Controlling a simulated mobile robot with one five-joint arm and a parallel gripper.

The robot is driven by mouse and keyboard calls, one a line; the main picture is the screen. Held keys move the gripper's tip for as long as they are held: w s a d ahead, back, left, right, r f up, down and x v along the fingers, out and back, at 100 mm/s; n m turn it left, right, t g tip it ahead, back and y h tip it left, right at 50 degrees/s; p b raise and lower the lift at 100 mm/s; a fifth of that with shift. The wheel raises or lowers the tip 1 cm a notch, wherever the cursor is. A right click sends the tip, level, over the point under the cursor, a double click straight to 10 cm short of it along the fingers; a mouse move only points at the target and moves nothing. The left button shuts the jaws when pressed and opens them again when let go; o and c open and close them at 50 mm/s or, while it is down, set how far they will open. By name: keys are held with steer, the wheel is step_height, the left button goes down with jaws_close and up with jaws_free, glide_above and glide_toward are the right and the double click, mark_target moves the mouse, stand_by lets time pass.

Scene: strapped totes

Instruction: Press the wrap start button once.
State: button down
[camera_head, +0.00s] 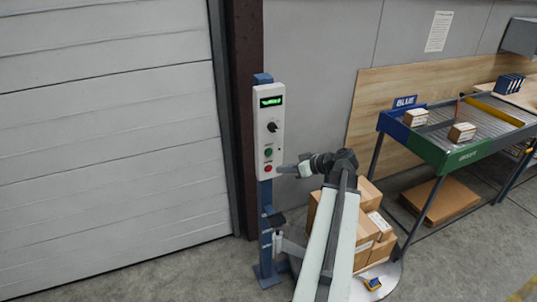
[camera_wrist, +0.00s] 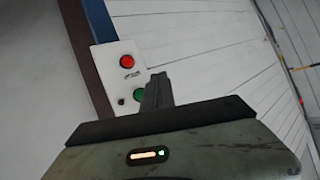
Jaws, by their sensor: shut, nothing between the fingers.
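A white control panel (camera_head: 268,130) on a blue post carries a lit green display (camera_head: 271,101), a black knob (camera_head: 272,127), a green button (camera_head: 268,153) and a red button (camera_head: 268,168). The labels are too small to read. My gripper (camera_head: 281,169) is shut and empty, just right of the panel near the red button's height in the head view. In the wrist view the panel (camera_wrist: 112,60) appears turned over, with the red button (camera_wrist: 127,61) above the green button (camera_wrist: 139,95). My closed fingertips (camera_wrist: 157,82) partly overlap the green button's right side; I cannot tell whether they touch.
A roller table (camera_head: 465,130) with small boxes is at right. A roller door (camera_head: 110,130) fills the left. Floor left of the post is clear.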

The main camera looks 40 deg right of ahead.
steer(key=w+d, duration=0.3)
steer(key=w, duration=0.4)
steer(key=shift+w, duration=0.15)
steer(key=shift+w, duration=0.1)
stand_by(1.7)
steer(key=shift+w+d, duration=0.1)
steer(key=shift+w, duration=0.1)
steer(key=shift+w+d, duration=0.15)
steer(key=shift+w, duration=0.2)
stand_by(0.6)
steer(key=shift+s, duration=0.1)
steer(key=shift+s+a, duration=0.3)
steer(key=shift+s, duration=0.35)
steer(key=s, duration=0.1)
steer(key=s+a, duration=0.1)
steer(key=s, duration=0.1)
steer(key=s+a, duration=0.1)
steer(key=shift+s, duration=0.3)
